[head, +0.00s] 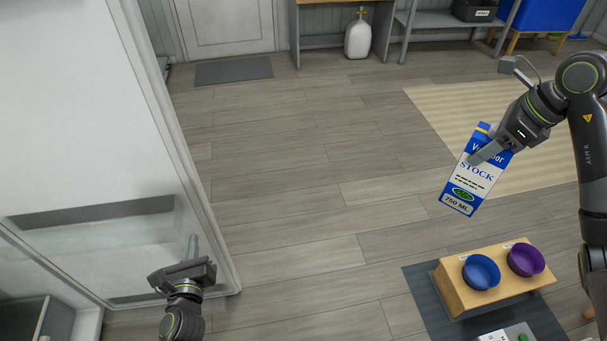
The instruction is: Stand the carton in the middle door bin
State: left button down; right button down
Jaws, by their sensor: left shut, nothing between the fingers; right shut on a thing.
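The blue and white carton (467,186), printed "STOCK" and "750 ML", hangs tilted in my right gripper (482,157) at the right of the head view. The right gripper is shut on its upper part, and the carton is in the air above the floor. My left gripper (191,247) is shut and empty at the lower left, in front of a large white door-like panel (75,110) with a dark horizontal strip (95,212). I cannot make out a middle door bin for certain.
A wooden stand (455,292) with a blue bowl (481,271) and a purple bowl (526,260) stands on a dark mat (418,285) at the lower right. A shelf (445,20) and a white jug (358,39) are at the back. The middle floor is clear.

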pick_arm(q)
notch_tip(320, 180, up, 4)
jog(key=m+t, duration=0.1)
jog(key=m, duration=0.2)
jog(key=b, duration=0.1)
send_near(190, 178)
jog(key=shift+y, duration=0.3)
jog(key=x, duration=0.7)
jog(key=shift+d+f, duration=0.15)
pick_arm(e)
jog(key=shift+f, duration=0.85)
